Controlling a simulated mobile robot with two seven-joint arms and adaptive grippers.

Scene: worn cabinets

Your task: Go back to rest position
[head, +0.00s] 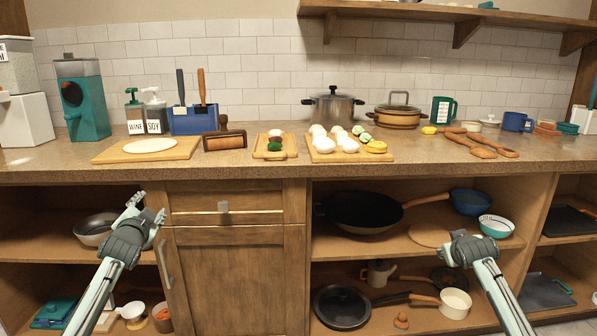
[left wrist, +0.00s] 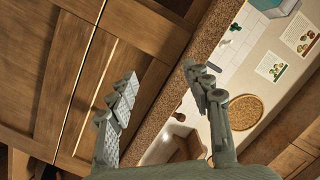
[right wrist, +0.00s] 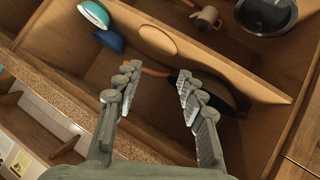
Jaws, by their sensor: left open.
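My left gripper (head: 146,211) is at the left in the head view, in front of the lower cabinets and below the counter edge. It is open and empty; its two fingers stand apart in the left wrist view (left wrist: 158,88). My right gripper (head: 468,240) is at the right in the head view, in front of the open shelves. Its fingers are spread apart with nothing between them in the right wrist view (right wrist: 157,85). Neither gripper touches anything that I can see.
The counter (head: 60,168) holds a cutting board (head: 108,154), a pot (head: 333,108) and several foods. A closed cabinet door (head: 230,280) with a handle stands between the grippers. The open shelves hold a large wok (head: 360,211), a bowl (head: 496,226) and pans (head: 341,307).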

